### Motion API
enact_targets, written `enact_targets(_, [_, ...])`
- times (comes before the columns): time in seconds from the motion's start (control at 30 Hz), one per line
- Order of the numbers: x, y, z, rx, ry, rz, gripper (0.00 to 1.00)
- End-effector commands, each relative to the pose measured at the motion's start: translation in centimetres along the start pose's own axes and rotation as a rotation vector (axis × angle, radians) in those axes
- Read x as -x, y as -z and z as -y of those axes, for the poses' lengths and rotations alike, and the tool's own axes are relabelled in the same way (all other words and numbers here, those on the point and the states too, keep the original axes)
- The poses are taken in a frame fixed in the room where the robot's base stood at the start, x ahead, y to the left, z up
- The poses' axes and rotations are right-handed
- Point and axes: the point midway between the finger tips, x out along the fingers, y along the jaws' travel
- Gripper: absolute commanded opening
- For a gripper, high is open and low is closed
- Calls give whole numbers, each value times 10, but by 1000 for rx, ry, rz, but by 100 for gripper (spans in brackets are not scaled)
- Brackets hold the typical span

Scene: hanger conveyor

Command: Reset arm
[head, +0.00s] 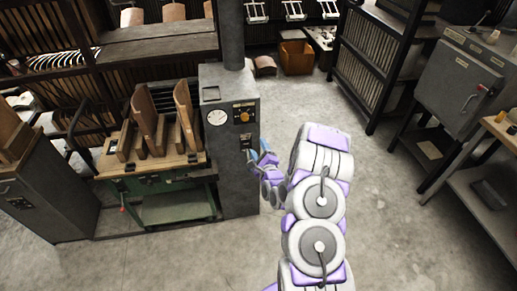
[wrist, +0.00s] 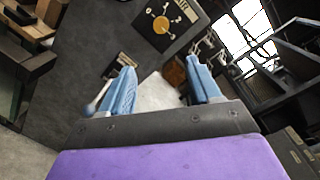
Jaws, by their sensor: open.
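My gripper (wrist: 162,88) is open in the wrist view, with its two blue fingers apart and only floor and background seen between them. In the head view my gripper (head: 262,156) is at the end of my white and purple arm, close to the right side of a grey control cabinet (head: 228,165). The left finger overlaps a lever or switch (wrist: 96,106) on the cabinet in the wrist view. I cannot tell whether they touch. The cabinet carries a dial with an orange knob (head: 244,116) and a round white gauge (head: 217,118).
A green-framed wooden bench (head: 150,168) with upright curved boards stands left of the cabinet. A grey oven-like box (head: 457,88) and a worktable (head: 490,185) stand at the right. Hangers (head: 294,10) hang at the back above an orange bin (head: 297,58). The middle floor is clear.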

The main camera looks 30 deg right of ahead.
Motion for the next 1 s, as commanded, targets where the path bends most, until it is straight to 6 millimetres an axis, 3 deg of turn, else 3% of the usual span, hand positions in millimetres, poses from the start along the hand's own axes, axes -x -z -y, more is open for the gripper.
enact_targets(0.37, [-3, -9, 1, 40, -29, 2, 62])
enact_targets(0.67, [-4, -65, -6, 407, -315, 15, 62])
enact_targets(0.83, [14, -95, -5, 649, -497, 44, 62])
enact_targets(1.0, [46, -120, 1, 880, -679, 91, 62])
